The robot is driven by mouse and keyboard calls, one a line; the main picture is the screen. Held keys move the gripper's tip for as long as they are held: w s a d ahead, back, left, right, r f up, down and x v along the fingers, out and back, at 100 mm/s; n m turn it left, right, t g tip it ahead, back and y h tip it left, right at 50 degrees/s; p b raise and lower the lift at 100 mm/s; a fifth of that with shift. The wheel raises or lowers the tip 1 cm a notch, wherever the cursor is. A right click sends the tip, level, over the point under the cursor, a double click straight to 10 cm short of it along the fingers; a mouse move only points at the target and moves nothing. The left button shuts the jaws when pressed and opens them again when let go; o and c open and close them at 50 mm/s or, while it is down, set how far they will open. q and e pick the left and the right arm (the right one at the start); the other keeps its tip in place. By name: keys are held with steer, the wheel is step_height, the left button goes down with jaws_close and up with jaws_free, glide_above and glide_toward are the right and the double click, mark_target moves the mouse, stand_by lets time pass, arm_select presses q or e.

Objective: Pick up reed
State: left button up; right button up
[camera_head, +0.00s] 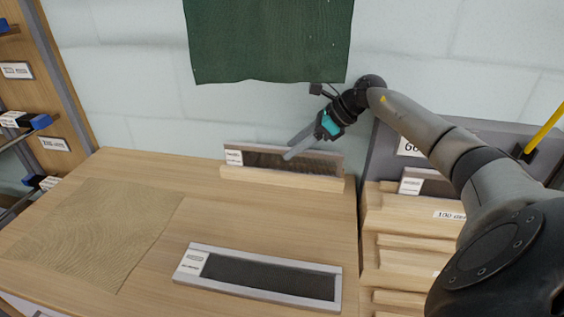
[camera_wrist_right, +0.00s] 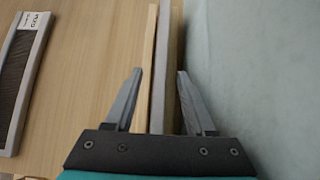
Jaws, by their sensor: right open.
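A reed (camera_head: 300,161), a long dark strip in a grey frame with a white label at its left end, stands upright in a wooden holder (camera_head: 280,180) at the back of the table. A second reed (camera_head: 268,277) lies flat near the front; part of it shows in the right wrist view (camera_wrist_right: 20,85). My right gripper (camera_head: 292,147) is open at the upright reed's top edge. In the right wrist view, the reed's grey edge (camera_wrist_right: 163,60) runs between the two open fingers (camera_wrist_right: 160,74), with gaps visible. My left gripper is out of view.
A tan cloth (camera_head: 90,230) lies on the table's left. A dark green cloth (camera_head: 268,40) hangs above the back. A wooden stepped rack (camera_head: 400,225) with another labelled reed (camera_head: 430,184) stands right. Shelves are at far left. Bare tabletop (camera_head: 215,215) lies between the reeds.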

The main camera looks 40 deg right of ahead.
mark_target(282, 162)
steer(key=shift+x, duration=2.3)
jaws_close()
steer(key=shift+r, duration=0.15)
